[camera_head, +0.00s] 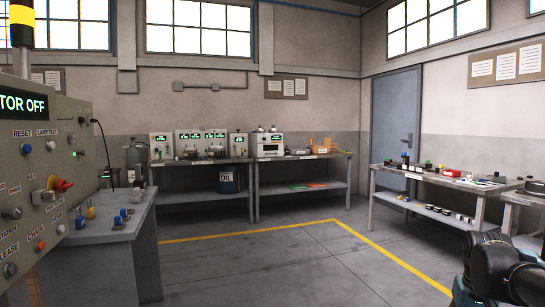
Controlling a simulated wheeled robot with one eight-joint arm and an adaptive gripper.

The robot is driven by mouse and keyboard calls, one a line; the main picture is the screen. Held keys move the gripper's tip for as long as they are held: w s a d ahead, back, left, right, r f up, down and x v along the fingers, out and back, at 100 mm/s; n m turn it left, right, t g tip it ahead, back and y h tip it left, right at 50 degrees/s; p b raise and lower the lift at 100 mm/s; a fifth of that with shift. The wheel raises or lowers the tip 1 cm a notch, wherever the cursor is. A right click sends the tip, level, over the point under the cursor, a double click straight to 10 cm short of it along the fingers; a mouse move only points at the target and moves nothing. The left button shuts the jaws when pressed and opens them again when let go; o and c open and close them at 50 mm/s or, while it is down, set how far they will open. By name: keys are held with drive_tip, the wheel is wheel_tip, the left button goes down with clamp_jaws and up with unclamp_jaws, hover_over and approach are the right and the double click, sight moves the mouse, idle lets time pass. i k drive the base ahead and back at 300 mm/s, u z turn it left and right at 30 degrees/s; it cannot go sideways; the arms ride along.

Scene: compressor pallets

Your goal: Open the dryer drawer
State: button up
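I cannot make out a drawer or whether one is open. Part of my own dark arm shows at the lower right edge. The fingers of my gripper are not in view.
A control panel (40,185) and a grey stand (112,228) fill the left side. The back bench (300,157) and right bench (440,178) carry small items. A blue oil drum (229,180) sits under the back bench. The floor (270,267) between is clear.

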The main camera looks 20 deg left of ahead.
sight(271, 149)
drive_tip(key=u, duration=0.15)
drive_tip(key=i, duration=0.5)
drive_tip(key=u, duration=0.65)
drive_tip(key=i, duration=1.15)
drive_tip(key=u, duration=0.8)
drive_tip(key=i, duration=1.1)
drive_tip(key=u, duration=0.3)
drive_tip(key=i, duration=2.3)
drive_tip(key=z, duration=0.35)
drive_tip(key=i, duration=1.1)
drive_tip(key=z, duration=0.6)
drive_tip(key=i, duration=1.1)
drive_tip(key=z, duration=0.5)
drive_tip(key=i, duration=0.5)
drive_tip(key=z, duration=0.25)
